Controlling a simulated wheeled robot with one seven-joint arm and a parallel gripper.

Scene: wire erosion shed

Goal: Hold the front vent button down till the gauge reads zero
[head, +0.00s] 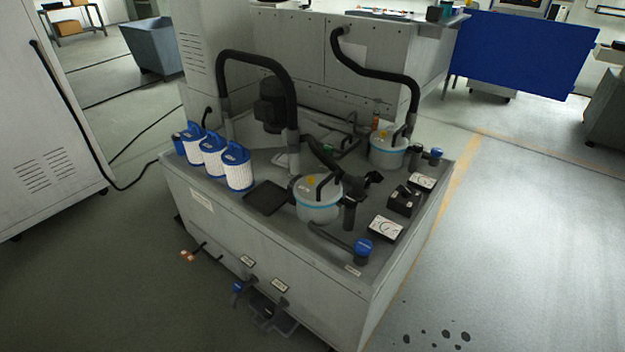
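The front canister (318,207) is a pale pot with a blue band and a black handle across its lid. A small yellow spot (311,182) on that lid may be the front vent button; it is too small to be sure. My gripper is not in view.
These stand on a grey tank unit (270,260). A blue knob (362,247) on a pipe is at the front right corner, and a black box (404,201) lies between the gauges.

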